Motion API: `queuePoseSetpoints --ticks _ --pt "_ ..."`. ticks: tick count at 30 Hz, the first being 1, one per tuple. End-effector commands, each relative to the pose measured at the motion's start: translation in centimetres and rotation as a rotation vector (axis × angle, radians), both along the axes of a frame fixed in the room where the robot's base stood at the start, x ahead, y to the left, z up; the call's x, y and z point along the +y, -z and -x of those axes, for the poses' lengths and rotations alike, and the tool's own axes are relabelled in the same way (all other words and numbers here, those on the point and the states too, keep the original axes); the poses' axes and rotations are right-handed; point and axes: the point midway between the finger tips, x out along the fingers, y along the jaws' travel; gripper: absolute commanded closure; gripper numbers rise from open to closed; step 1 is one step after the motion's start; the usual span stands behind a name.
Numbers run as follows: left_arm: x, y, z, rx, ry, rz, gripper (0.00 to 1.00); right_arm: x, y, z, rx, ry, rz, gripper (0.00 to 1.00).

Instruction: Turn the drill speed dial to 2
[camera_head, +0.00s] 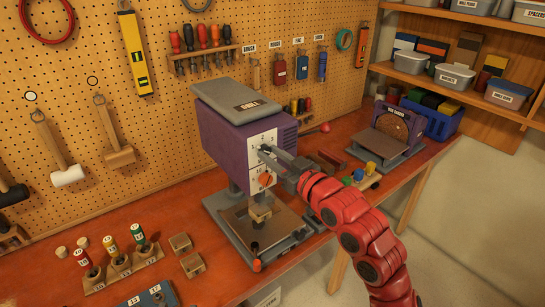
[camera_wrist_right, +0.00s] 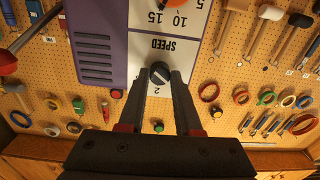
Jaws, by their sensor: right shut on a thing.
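The drill (camera_head: 222,135) is a purple machine with a grey lid and a white front panel, standing on the bench. Its black speed dial (camera_wrist_right: 160,72) sits on the panel below the word SPEED in the upside-down right wrist view, with the figure 2 beside it. In the head view the numbers 1, 2 and 3 show around the dial, which the gripper mostly hides. My right gripper (camera_head: 267,150) has its fingers on either side of the dial and is shut on it. I cannot clearly read the dial's pointer. My left gripper is not in view.
An orange knob (camera_head: 265,180) sits lower on the panel, above the drill's grey base plate (camera_head: 285,228).

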Motion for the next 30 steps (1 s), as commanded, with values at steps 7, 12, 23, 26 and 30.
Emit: queuePoseSetpoints --ticks 7,12,23,26,30 --pt "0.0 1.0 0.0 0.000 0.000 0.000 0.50 -0.1 0.1 0.0 0.116 -0.001 -0.164 1.00" --pt "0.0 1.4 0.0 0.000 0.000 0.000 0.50 -0.1 0.2 0.0 0.215 -0.001 -0.295 1.00" --pt "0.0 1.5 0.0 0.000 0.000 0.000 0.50 0.0 0.0 0.0 0.402 -0.001 -0.555 1.00" --pt "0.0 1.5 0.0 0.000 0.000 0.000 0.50 0.0 0.1 0.0 0.444 0.000 -0.611 1.00" --pt "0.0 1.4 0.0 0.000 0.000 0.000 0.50 0.0 0.1 0.0 0.492 0.000 -0.674 1.00"
